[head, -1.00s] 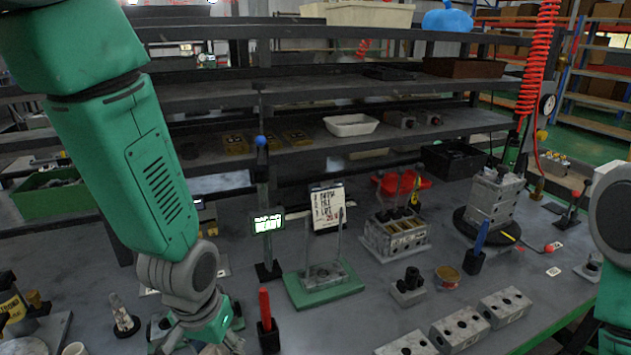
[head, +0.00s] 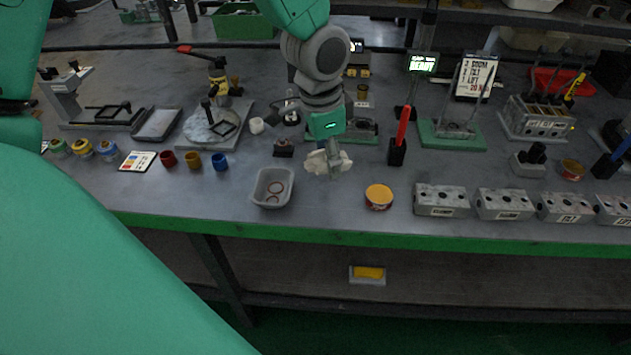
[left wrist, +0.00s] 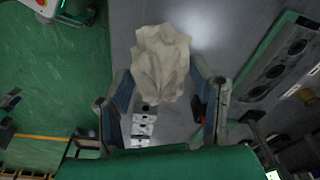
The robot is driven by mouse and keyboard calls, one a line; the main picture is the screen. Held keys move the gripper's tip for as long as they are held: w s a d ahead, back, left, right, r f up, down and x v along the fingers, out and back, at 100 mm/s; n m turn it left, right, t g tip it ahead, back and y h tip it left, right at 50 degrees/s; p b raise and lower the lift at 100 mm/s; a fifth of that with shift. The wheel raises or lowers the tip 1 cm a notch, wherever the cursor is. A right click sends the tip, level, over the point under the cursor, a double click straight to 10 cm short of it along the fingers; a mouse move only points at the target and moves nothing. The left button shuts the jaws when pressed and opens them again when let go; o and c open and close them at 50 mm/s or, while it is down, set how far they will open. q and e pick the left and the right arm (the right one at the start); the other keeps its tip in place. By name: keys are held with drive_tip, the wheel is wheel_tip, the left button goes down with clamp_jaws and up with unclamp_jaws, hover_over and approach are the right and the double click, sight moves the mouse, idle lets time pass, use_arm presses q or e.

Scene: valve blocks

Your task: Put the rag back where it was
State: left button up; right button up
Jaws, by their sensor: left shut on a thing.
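A crumpled cream rag (head: 327,160) is held above the front part of the grey bench in the head view. My left gripper (head: 332,150) comes down from above and is shut on it. In the left wrist view the rag (left wrist: 161,62) bulges between the two fingers of my left gripper (left wrist: 165,95). I cannot tell from these views whether the rag's lower edge touches the bench. My right gripper is not in view.
A grey bin with rings (head: 272,187) stands left of the rag, and a round orange-lidded tin (head: 379,196) stands to its right. Several grey valve blocks (head: 441,201) line the front right. A red-handled tool (head: 402,128) stands upright in a holder behind. Bare bench lies between bin and tin.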

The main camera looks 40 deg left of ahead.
use_arm(q)
drive_tip(key=shift+w, duration=0.1)
drive_tip(key=shift+a+f, duration=0.1)
drive_tip(key=shift+a, duration=0.1)
drive_tip(key=shift+a+f, duration=0.1)
drive_tip(key=shift+a, duration=0.55)
drive_tip(key=shift+f, duration=0.4)
drive_tip(key=b, duration=0.1)
hover_over(325, 196)
drive_tip(key=f, duration=0.4)
drive_tip(key=shift+d+f, duration=0.15)
drive_tip(key=shift+d, duration=0.1)
drive_tip(key=f, duration=0.2)
drive_tip(key=a+f, duration=0.1)
drive_tip(key=f, duration=0.1)
drive_tip(key=shift+f, duration=0.1)
drive_tip(key=shift+a+f, duration=0.1)
drive_tip(key=shift+f, duration=0.05)
drive_tip(key=shift+s+d+f, duration=0.1)
drive_tip(key=shift+s+d, duration=0.1)
drive_tip(key=shift+d, duration=0.2)
drive_tip(key=o, duration=1.1)
drive_tip(key=shift+d, duration=0.1)
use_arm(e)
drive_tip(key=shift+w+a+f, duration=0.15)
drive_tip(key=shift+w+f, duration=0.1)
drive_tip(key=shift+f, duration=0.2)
